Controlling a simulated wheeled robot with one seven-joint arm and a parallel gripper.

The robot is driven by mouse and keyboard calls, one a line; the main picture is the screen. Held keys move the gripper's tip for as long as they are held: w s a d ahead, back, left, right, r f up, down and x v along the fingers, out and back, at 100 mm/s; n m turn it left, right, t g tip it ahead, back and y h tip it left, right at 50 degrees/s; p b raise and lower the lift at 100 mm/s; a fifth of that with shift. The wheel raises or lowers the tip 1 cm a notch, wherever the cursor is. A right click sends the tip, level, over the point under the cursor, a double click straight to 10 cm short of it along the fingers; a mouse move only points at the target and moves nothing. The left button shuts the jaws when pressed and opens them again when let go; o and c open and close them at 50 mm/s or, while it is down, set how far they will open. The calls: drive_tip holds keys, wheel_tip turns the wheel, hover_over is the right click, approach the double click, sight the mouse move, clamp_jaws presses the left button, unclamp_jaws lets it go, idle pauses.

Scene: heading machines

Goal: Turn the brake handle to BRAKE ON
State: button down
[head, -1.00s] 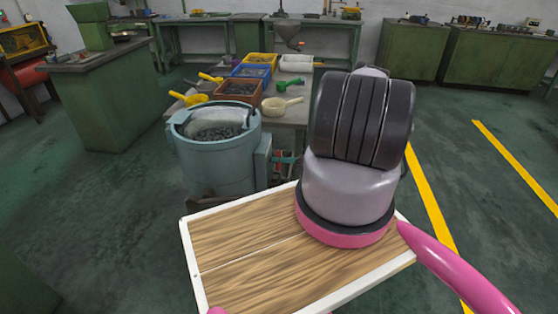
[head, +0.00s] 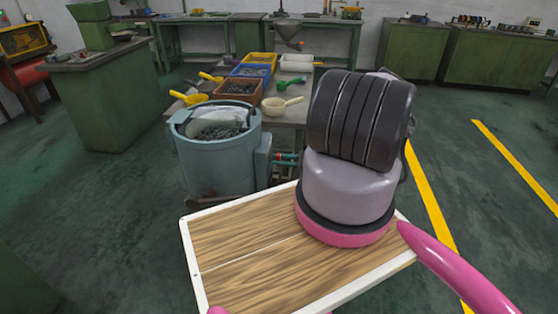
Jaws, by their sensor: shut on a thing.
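A grey-blue tub machine (head: 215,165) stands on the floor left of my arm, with small dark metal parts (head: 218,132) inside. A box-like housing (head: 263,160) is on its right side. Small teal and red parts (head: 286,157) show right of that housing, partly hidden by my arm. They may belong to a handle, but I cannot tell whether one is the brake handle. No BRAKE ON marking can be read. My gripper is out of sight; only thick grey and pink links of my arm show.
A table behind the tub holds yellow (head: 259,60), blue (head: 251,72) and brown (head: 238,88) bins, scoops and a cream bowl (head: 280,104). A green cabinet (head: 112,105) stands at left. Green benches line the back wall. Open floor with yellow lines (head: 432,205) lies at right.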

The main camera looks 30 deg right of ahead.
drive_tip(key=shift+n, duration=0.8)
drive_tip(key=shift+s, duration=0.1)
drive_tip(key=c, duration=0.7)
unclamp_jaws()
drive_tip(key=shift+d, duration=0.1)
drive_tip(key=v, duration=1)
drive_tip(key=shift+s+d, duration=0.25)
